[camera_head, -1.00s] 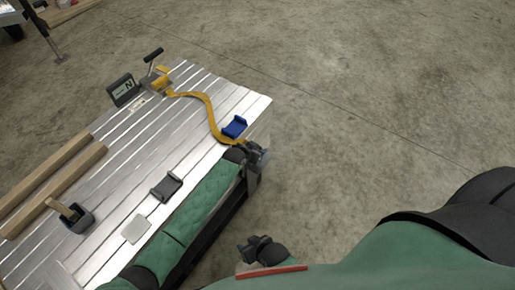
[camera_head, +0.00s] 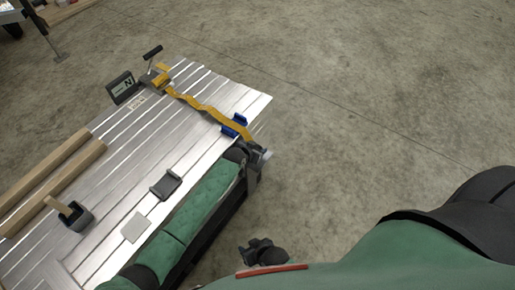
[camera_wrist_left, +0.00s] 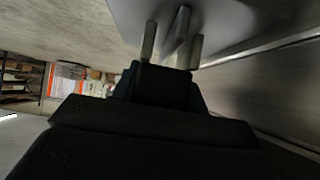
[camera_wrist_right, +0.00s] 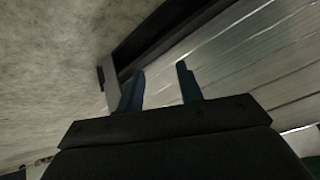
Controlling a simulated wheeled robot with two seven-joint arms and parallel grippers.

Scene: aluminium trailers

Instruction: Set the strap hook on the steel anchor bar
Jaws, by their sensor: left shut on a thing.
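The yellow strap (camera_head: 200,105) runs from the ratchet (camera_head: 155,79) across the aluminium deck, over the blue edge protector (camera_head: 229,131), towards the deck's near right edge. My left gripper (camera_head: 262,153) is just outside that edge, at the strap's end. In the left wrist view its fingers (camera_wrist_left: 173,45) are shut on a grey metal piece (camera_wrist_left: 181,24), apparently the strap hook. I cannot make out the steel anchor bar; whether the hook touches it is unclear. My right gripper (camera_head: 268,253) is low, apart from the trailer. In the right wrist view its fingers (camera_wrist_right: 160,82) are apart and empty.
On the deck are a grey edge protector (camera_head: 165,185), a pale square pad (camera_head: 136,227), a dark box with a wooden handle (camera_head: 77,218), two wooden beams (camera_head: 48,180) and a small display (camera_head: 122,87). The concrete floor to the right is clear.

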